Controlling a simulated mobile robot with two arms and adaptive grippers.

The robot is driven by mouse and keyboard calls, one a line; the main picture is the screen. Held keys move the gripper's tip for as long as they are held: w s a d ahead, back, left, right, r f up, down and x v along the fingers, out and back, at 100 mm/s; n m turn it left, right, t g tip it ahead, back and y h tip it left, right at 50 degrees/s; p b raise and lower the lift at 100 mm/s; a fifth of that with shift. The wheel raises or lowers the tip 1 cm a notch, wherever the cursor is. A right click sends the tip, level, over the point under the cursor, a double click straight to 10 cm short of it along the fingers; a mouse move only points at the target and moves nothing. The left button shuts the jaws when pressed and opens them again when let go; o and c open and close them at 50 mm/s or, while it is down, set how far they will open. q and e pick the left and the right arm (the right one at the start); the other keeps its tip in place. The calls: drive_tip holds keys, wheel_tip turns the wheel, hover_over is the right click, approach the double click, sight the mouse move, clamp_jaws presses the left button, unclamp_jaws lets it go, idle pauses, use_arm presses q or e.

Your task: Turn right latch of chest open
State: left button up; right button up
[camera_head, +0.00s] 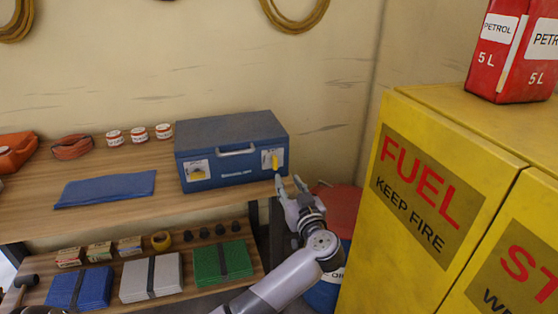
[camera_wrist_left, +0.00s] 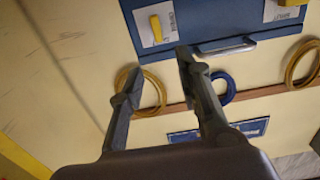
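A blue chest (camera_head: 231,128) stands on the wooden bench with its front toward me; it also shows inverted in the left wrist view (camera_wrist_left: 205,20). Its right latch (camera_head: 274,160) has a yellow lever on a white plate, standing roughly upright. That lever also shows in the left wrist view (camera_wrist_left: 156,28). The left latch (camera_head: 196,174) has a yellow lever too, lying more sideways. My left gripper (camera_head: 291,181) is just below and right of the right latch, apart from it. Its fingers are spread and empty in the left wrist view (camera_wrist_left: 155,75). My right gripper is not seen.
A yellow fuel cabinet (camera_head: 400,220) stands close right of my left arm. A red-topped drum (camera_head: 340,205) is behind the gripper. A folded blue cloth (camera_head: 105,189) and several small tins lie left of the chest. A lower shelf holds coloured pads.

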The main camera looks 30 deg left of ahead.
sight(276, 159)
use_arm(q)
drive_tip(key=x, duration=1.2)
drive_tip(key=shift+w+a, duration=0.15)
drive_tip(key=shift+w, duration=0.15)
drive_tip(key=shift+c, duration=0.4)
clamp_jaws()
